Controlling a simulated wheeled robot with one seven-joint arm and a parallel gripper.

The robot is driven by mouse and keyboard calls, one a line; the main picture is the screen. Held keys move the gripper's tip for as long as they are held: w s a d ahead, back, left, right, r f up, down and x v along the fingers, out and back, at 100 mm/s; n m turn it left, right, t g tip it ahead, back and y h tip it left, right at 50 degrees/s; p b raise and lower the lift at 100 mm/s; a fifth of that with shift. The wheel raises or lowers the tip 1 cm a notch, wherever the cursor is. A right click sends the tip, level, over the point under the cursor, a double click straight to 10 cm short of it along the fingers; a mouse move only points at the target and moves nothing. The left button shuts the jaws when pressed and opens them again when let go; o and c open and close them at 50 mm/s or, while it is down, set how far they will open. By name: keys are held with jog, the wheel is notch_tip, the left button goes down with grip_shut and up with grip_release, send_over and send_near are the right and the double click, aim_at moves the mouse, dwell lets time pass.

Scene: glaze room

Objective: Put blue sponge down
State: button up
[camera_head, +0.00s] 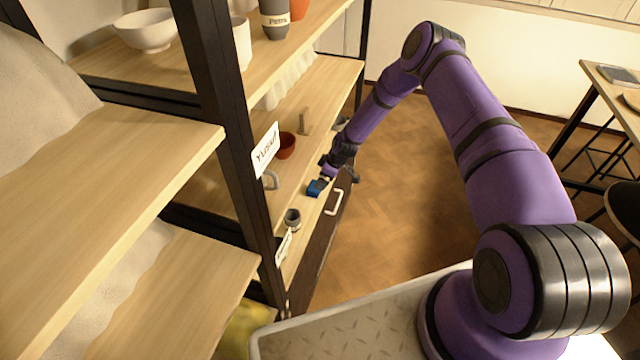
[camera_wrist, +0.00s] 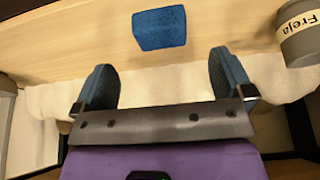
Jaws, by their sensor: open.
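The blue sponge (camera_head: 317,187) lies on a wooden shelf board (camera_head: 290,222) near its front edge. In the wrist view the sponge (camera_wrist: 159,28) rests flat on the wood, beyond the fingertips. My gripper (camera_wrist: 166,80) is open and empty, with its two blue-padded fingers spread apart. The sponge lies ahead of the gap between them and apart from both fingers. In the head view my gripper (camera_head: 335,172) is small and partly hidden, just beside the sponge at the shelf front.
A grey cup labelled Freja (camera_wrist: 300,35) stands right of the sponge in the wrist view. A reddish bowl (camera_head: 286,145) and a small grey cup (camera_head: 292,219) share the shelf. A dark shelf post (camera_head: 222,110) stands nearer. Floor (camera_head: 400,220) right of the rack is clear.

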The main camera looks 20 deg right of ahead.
jog(key=shift+v, duration=2.3)
